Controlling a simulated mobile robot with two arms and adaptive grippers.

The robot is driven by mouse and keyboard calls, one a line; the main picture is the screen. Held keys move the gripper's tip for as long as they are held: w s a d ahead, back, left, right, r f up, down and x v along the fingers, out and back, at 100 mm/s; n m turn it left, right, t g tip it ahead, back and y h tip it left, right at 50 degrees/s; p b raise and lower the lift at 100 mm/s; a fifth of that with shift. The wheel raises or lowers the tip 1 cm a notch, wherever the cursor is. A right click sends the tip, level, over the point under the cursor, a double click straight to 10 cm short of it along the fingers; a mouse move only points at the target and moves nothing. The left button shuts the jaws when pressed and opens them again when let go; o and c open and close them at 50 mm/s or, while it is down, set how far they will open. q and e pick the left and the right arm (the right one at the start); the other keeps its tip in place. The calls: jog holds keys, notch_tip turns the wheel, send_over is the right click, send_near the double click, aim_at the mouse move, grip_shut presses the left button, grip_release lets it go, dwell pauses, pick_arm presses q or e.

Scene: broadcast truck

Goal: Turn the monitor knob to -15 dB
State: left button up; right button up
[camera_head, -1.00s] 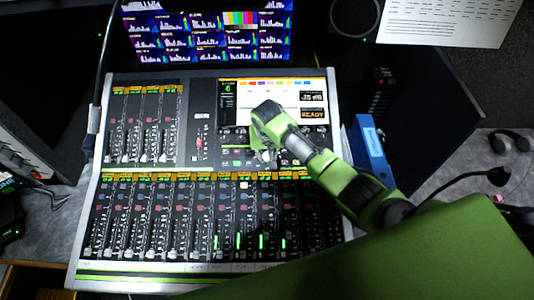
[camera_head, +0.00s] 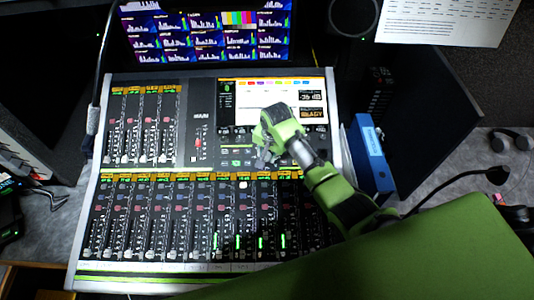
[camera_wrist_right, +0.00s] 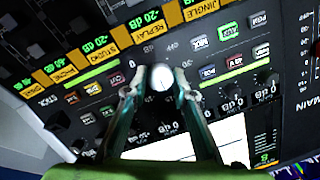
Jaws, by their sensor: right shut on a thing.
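My right gripper (camera_head: 262,156) is over the mixing console (camera_head: 190,170), just below its screen, with its tips down at the panel. In the right wrist view my right gripper (camera_wrist_right: 160,88) has its two fingers closed around a pale round knob (camera_wrist_right: 162,77), which I take to be the monitor knob. Any pointer on the knob is not readable. The console screen (camera_head: 255,90) has a dark box at its right with a dB reading (camera_head: 311,97), too small to read surely. My left gripper is not in view.
Rows of faders (camera_head: 165,215) fill the console's front. Smaller knobs (camera_wrist_right: 228,102) and lit buttons (camera_wrist_right: 228,30) sit close around the fingers. A blue binder (camera_head: 371,155) stands right of the console. A monitor wall (camera_head: 205,30) is behind it, and a gooseneck microphone (camera_head: 497,175) is at right.

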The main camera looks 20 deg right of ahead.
jog(key=shift+w, duration=0.1)
jog(key=o, duration=1.1)
jog(key=v, duration=1.2)
jog(key=shift+d, duration=0.1)
